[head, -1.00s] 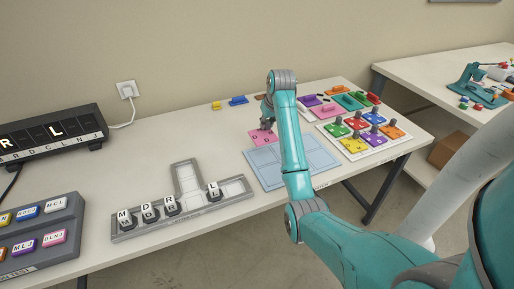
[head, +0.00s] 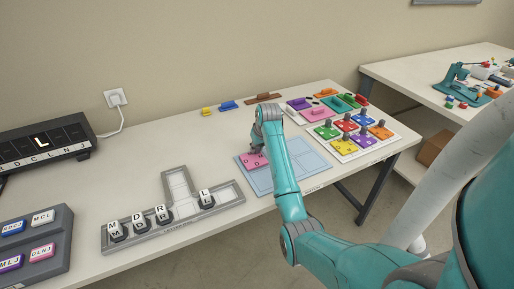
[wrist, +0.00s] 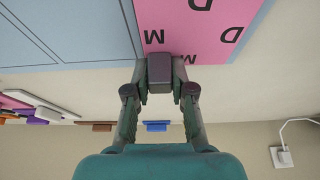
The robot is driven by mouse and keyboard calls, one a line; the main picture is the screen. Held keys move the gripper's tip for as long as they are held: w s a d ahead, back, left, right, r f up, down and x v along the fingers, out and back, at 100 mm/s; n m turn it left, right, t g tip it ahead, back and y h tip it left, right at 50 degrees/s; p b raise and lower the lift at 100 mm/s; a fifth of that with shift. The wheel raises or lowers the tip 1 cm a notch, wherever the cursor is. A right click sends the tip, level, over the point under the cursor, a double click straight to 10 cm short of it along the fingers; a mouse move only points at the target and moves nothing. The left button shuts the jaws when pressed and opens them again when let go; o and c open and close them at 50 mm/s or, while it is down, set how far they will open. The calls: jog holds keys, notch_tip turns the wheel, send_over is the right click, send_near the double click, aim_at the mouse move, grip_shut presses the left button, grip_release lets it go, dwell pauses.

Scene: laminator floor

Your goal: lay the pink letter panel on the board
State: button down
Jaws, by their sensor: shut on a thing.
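The pink letter panel (head: 246,160) carries dark letters, with D and M readable in the wrist view (wrist: 190,22). My gripper (wrist: 161,72) is shut at the panel's edge, on what looks like its grey grip. In the head view my gripper (head: 257,152) is over the panel. The pale blue board (head: 300,168) has outlined cells. The panel is over the board's back left part, slightly turned against its edges, with a thin blue strip showing beside it in the wrist view. I cannot tell whether it touches the board.
A white tray (head: 348,156) of coloured knobbed panels stands right of the board. A grey T-shaped rack (head: 182,190) with letter blocks lies to the left. Small coloured pieces, including a blue one (head: 229,105), line the back. Bare table lies between rack and board.

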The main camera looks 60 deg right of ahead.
aim_at(262, 159)
jog(key=c, duration=1)
grip_release()
jog(key=v, duration=1.2)
